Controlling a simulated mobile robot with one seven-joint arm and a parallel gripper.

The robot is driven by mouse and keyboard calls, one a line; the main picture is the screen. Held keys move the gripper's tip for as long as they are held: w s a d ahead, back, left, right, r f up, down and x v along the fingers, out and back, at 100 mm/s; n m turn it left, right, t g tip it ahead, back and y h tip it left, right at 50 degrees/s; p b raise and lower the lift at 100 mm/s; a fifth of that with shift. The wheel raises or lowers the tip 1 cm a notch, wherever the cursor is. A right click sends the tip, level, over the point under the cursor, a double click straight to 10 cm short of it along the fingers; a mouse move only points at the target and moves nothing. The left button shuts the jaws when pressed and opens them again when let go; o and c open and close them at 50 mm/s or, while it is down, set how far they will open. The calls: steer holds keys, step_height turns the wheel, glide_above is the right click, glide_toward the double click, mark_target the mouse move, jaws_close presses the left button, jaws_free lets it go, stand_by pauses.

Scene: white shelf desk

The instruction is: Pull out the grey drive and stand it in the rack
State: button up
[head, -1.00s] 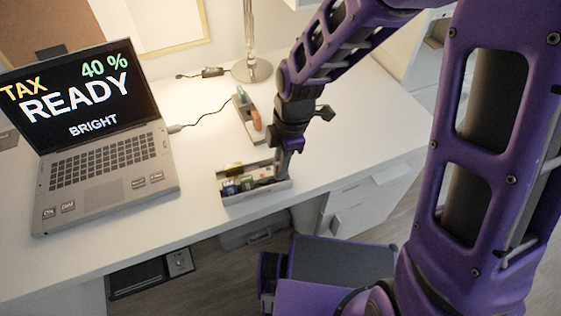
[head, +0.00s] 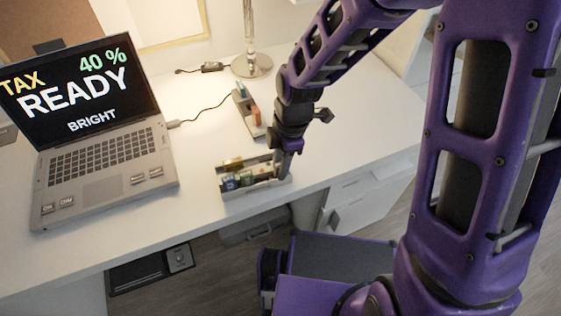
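A small light grey tray (head: 262,189) stands near the front edge of the desk. Several small coloured blocks or drives (head: 231,183), blue, green and yellowish, sit in its left part. Behind it a narrow grey holder (head: 248,119) has an orange piece (head: 256,115) and a greenish piece standing in it; it looks like the rack. I cannot pick out the grey drive for certain. My gripper (head: 285,168) points down at the right end of the tray. Its fingertips are small and partly merge with the tray, so whether they hold anything is unclear.
An open laptop (head: 105,165) stands on the left, with a black cable (head: 205,117) running from its right side. A lamp base (head: 252,66) is at the back. The white desk (head: 350,120) is clear right of my arm.

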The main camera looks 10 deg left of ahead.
steer(key=shift+o, duration=1.4)
step_height(320, 180, up, 17)
steer(key=w+d+p, duration=0.1)
steer(key=d+p, duration=0.1)
steer(key=p, duration=0.2)
steer(key=shift+d+r+p, duration=0.15)
steer(key=shift+d+p, duration=0.05)
steer(key=shift+p, duration=0.1)
